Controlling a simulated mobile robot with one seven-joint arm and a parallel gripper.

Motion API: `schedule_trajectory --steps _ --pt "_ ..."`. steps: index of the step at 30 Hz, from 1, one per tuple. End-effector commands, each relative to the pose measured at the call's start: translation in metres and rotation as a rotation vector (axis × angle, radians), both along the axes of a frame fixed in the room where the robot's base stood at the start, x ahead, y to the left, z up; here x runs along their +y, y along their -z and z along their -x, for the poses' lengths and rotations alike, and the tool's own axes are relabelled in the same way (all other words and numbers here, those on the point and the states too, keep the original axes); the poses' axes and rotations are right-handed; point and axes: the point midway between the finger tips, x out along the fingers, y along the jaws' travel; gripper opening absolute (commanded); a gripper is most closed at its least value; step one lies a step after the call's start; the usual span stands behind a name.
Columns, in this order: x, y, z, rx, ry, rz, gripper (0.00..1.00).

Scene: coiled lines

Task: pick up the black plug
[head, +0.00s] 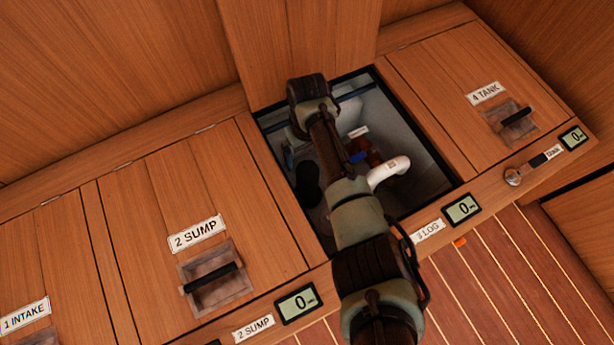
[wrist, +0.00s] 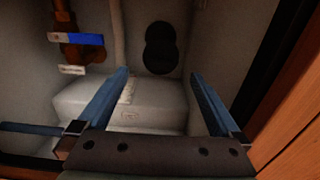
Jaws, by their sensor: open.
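A black rounded shape (wrist: 160,48), like two joined discs, lies on the grey floor of the open compartment. It looks like the black plug, though its dark surface shows little detail. In the head view the black plug (head: 308,183) is just left of my arm. In the wrist view my gripper (wrist: 159,73) is open and empty, with its two blue fingers apart. The black shape appears beyond the fingertips, between their lines, and is not touched. In the head view my arm hides much of the gripper and of the compartment's middle.
A pale box (wrist: 125,100) lies below the fingers. A brown fitting with a blue band (wrist: 75,39) and a white pipe elbow (head: 389,171) are nearby. The compartment's dark rim (head: 428,143) surrounds the opening. Closed wooden lids, 2 SUMP (head: 150,190) and 4 TANK (head: 450,70), flank it.

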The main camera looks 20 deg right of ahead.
Motion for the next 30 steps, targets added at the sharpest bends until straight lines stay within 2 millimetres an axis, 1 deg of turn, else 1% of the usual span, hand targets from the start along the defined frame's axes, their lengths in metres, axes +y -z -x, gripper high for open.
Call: schedule_trajectory --steps 1,8,19,22,28,30 --pt "-0.001 0.008 0.0 -0.001 0.001 0.001 1.0" --pt "0.0 0.016 0.0 -0.001 0.001 0.001 1.0" --pt "0.0 0.06 0.004 -0.001 0.0 0.002 1.0" --pt "0.0 0.063 0.004 -0.001 0.0 0.002 1.0" --pt "0.001 0.062 0.004 -0.001 0.0 0.001 1.0" --pt "0.001 0.062 0.004 -0.001 0.0 0.001 0.87"
